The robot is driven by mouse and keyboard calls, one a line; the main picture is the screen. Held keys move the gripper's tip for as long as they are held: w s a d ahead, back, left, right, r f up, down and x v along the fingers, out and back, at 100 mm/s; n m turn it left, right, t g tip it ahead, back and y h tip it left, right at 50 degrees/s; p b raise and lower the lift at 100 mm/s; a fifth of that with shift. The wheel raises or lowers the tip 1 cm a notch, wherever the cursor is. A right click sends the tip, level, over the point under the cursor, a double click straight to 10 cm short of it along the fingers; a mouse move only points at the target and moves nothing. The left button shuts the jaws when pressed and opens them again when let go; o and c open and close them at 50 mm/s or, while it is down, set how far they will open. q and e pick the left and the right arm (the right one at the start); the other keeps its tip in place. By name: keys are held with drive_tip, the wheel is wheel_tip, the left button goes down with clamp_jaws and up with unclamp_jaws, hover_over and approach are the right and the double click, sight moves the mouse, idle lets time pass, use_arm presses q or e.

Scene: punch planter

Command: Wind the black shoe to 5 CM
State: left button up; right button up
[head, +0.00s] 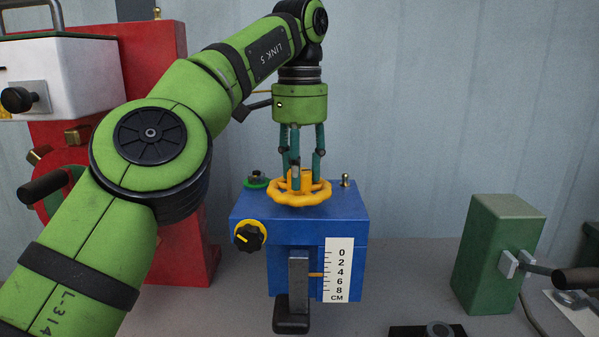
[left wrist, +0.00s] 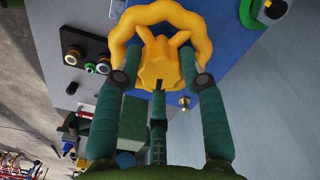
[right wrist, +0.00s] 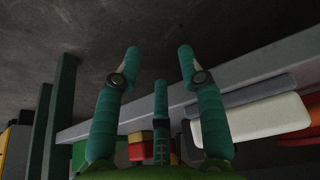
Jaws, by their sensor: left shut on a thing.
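A blue box (head: 247,218) stands on the bench with a yellow handwheel (head: 317,194) on top. The black shoe (head: 292,318) hangs at its front on a grey slide (head: 299,268). An orange pointer (head: 316,274) meets the white CM scale (head: 340,265) between 4 and 6, nearer 4. My left gripper (head: 299,172) comes straight down onto the handwheel, shut on it. In the left wrist view its fingers surround the yellow hub (left wrist: 160,68). My right gripper (right wrist: 160,58) shows only in the right wrist view, fingers apart and nothing between them.
A black knob (head: 249,236) with a yellow mark is on the box's front left. A red machine (head: 170,90) stands at the left. A green block (head: 497,245) with a handle stands at the right. Bare bench lies between it and the box.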

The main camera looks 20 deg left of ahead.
idle(0.4)
use_arm(q)
drive_tip(key=o, duration=1.1)
drive_tip(key=shift+o, duration=0.2)
